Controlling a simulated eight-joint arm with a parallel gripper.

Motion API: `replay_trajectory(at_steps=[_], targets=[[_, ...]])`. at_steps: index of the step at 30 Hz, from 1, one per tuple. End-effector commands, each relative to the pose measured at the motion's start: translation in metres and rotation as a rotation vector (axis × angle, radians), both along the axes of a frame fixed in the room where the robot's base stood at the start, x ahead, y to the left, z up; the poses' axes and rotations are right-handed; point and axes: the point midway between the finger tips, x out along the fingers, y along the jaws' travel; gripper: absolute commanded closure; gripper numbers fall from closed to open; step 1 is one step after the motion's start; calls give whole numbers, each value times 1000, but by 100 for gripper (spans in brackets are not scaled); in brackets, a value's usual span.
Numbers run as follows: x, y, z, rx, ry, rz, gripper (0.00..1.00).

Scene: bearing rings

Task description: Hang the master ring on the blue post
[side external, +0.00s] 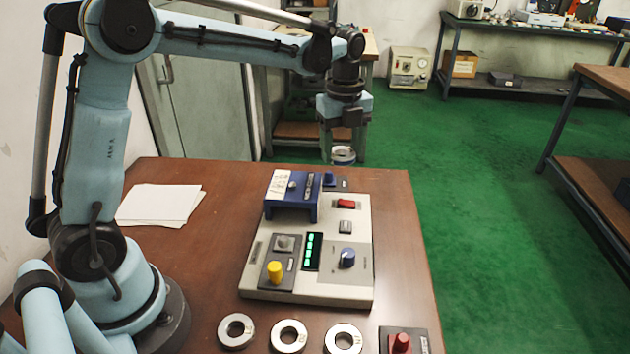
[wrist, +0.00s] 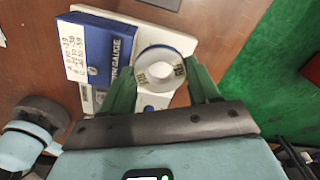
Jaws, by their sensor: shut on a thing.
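My gripper (side external: 343,148) is shut on a pale metal ring (side external: 343,157), which I take to be the master ring. It hangs above the rear edge of the gauge unit, apart from the surface below.
Several loose rings (side external: 289,335) and a red post (side external: 401,342) are in front. White paper (side external: 160,203) lies left.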

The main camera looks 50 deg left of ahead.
Motion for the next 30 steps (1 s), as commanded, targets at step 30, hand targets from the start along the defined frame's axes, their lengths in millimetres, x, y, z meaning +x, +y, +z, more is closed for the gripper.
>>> replay_trajectory(at_steps=[30], targets=[[38, 78, -79, 0, 0, 109, 79]])
